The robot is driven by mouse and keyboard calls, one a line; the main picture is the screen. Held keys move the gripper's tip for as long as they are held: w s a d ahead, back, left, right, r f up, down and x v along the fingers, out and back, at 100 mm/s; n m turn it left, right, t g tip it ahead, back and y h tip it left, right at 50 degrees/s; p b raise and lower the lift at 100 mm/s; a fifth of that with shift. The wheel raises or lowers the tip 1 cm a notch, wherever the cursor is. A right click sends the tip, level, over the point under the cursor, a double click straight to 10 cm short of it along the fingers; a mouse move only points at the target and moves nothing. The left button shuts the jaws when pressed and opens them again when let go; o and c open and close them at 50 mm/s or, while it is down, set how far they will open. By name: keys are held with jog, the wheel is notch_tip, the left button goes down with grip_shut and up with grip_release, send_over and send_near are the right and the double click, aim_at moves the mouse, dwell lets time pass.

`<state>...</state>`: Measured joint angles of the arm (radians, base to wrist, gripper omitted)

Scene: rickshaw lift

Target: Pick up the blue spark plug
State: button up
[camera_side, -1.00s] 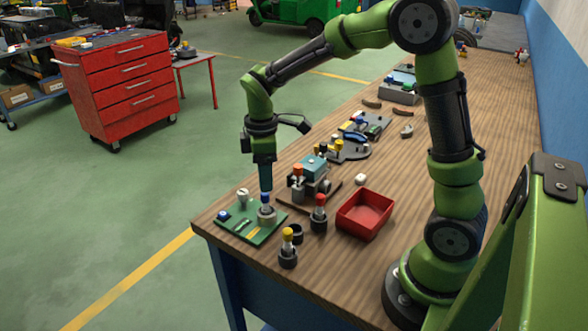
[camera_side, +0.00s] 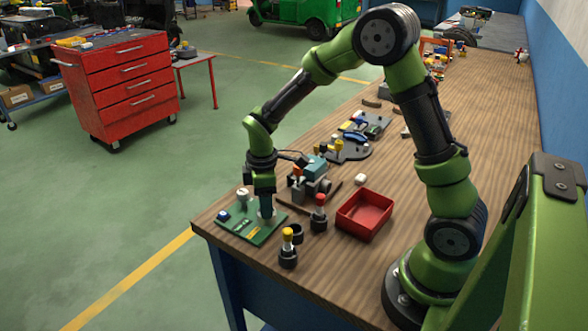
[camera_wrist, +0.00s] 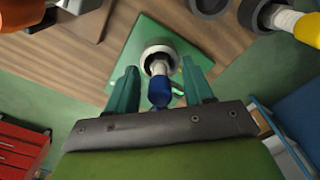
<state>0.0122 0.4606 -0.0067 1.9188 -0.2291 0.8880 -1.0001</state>
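The blue spark plug (camera_wrist: 158,92) has a blue cap and a white body. It stands in a round grey holder (camera_wrist: 160,52) on the green board (camera_side: 264,238). My gripper (camera_wrist: 162,82) is open in the wrist view, one teal finger on each side of the blue cap, with a gap visible on both sides. In the side view my gripper (camera_side: 266,208) is down at the holder and hides the blue plug.
A red tray (camera_side: 364,232) sits to the right. A teal-topped fixture (camera_side: 314,167) stands close behind my gripper.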

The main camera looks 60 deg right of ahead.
grip_shut()
jog(key=shift+r, duration=0.2)
jog(key=shift+r, duration=0.25)
jog(key=r, duration=0.1)
jog(key=s+r, duration=0.1)
jog(key=r, duration=0.1)
jog(key=s+r, duration=0.1)
jog(key=s, duration=1.3)
jog(key=w+r+m, duration=0.8)
jog(key=w+r, duration=0.1)
jog(key=w, duration=0.3)
jog(key=shift+a+r+m, duration=0.2)
jog(key=shift+a+m, duration=0.1)
jog(key=shift+a, duration=0.05)
